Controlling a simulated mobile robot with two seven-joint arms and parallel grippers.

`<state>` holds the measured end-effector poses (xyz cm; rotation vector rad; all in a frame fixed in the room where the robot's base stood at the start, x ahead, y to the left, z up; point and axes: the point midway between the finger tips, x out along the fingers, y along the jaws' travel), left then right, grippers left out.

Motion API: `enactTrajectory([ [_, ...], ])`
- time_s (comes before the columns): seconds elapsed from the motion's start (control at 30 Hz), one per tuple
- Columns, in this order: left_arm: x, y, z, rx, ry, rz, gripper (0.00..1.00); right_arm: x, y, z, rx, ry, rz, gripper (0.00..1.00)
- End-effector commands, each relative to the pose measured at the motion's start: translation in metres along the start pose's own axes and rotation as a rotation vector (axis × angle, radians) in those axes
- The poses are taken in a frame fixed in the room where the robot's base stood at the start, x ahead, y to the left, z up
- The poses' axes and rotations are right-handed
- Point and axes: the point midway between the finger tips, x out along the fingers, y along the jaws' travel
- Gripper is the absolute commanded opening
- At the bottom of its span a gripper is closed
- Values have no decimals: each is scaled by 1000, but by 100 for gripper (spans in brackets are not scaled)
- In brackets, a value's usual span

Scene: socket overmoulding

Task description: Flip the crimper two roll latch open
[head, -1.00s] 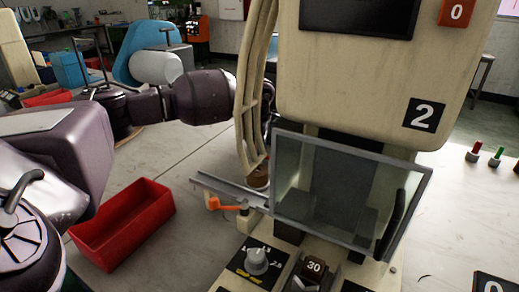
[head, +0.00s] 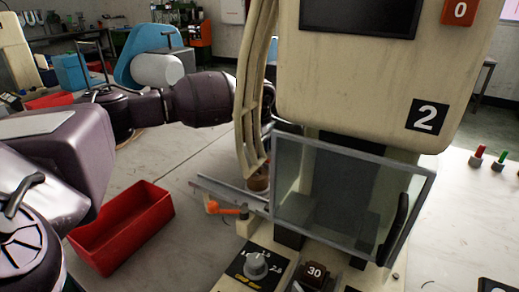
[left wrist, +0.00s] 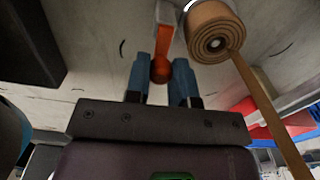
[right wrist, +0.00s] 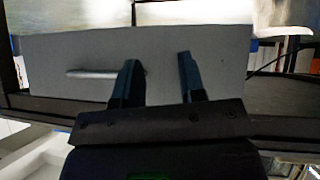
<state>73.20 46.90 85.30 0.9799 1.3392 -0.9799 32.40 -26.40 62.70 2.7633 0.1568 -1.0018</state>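The crimper marked 2 (head: 350,75) is a cream machine with a clear guard in front. In the left wrist view an orange latch (left wrist: 165,38) ends in a round knob beside a brown tape roll (left wrist: 213,32). My left gripper (left wrist: 160,72) has its blue fingertips on either side of the knob, with no clear gap, and appears shut on it. In the head view this gripper is hidden behind the cream curved frame. My right gripper (right wrist: 157,75) is open and empty, facing a grey panel; it is outside the head view.
A red bin (head: 122,228) stands on the table at the left. An orange handle (head: 224,208) sits by a metal rail (head: 232,193) at the crimper's front left. A grey knob (head: 256,265) is below. Table between bin and crimper is clear.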

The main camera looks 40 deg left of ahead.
Motion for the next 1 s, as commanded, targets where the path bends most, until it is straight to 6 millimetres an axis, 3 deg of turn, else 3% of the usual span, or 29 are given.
enactTrajectory([
  [0.03,0,0,0,0,0,1,30,0,0,0,0,0,0,37],
  [0.17,0,0,0,0,0,1,48,0,0,0,0,0,0,37],
  [0.53,-7,0,0,-1,-1,3,48,0,0,-3,2,5,1,37],
  [0.8,-53,0,0,-1,-4,10,48,-3,3,-9,19,12,4,37],
  [1.0,-87,0,0,0,-2,7,48,-4,3,-2,35,-8,5,37],
])
